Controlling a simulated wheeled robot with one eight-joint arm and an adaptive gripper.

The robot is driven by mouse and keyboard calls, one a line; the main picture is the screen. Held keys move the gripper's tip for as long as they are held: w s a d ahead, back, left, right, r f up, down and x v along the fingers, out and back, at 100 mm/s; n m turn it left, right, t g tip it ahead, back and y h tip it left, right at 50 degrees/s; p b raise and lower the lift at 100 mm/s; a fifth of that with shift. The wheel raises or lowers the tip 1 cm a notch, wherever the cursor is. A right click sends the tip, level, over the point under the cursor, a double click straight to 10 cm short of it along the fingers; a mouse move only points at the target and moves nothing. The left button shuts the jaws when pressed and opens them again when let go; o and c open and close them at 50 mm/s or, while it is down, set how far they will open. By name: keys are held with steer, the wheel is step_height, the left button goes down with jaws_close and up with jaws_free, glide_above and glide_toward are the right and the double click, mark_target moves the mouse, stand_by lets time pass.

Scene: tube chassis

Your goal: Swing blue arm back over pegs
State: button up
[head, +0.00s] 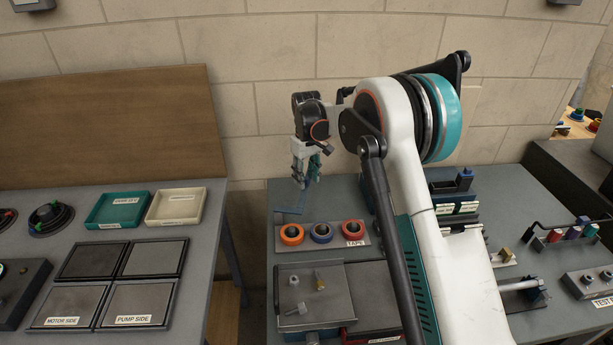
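My gripper (305,182) points down above and behind the holder, over the blue arm. The pegs are hidden inside the rolls.
My white arm hides the middle of the bench right of the tape holder. A grey tray (308,283) with small fittings stands in front of the holder. Labelled racks (458,208) stand to the right. The left table holds a teal tray (117,209) and a cream tray (174,206).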

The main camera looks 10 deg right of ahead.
jaws_close()
steer(key=shift+s+d+m, duration=0.5)
steer(key=s+d+m, duration=0.1)
steer(key=s+m, duration=0.1)
steer(key=s+d+m, duration=0.1)
steer(key=s+m, duration=0.1)
steer(key=s+d+m, duration=0.1)
steer(key=s+m, duration=0.1)
steer(key=shift+s+d, duration=0.15)
steer(key=shift+s, duration=0.1)
steer(key=s+m, duration=0.5)
steer(key=s, duration=0.2)
steer(key=shift+s+m+b, duration=0.15)
steer(key=shift+m+b, duration=0.15)
steer(key=shift+m, duration=0.1)
steer(key=shift+s+a+m, duration=0.35)
steer(key=shift+s+m, duration=0.25)
steer(key=shift+s, duration=0.05)
steer(key=shift+s+a+m, duration=0.3)
steer(key=shift+s+m, duration=0.3)
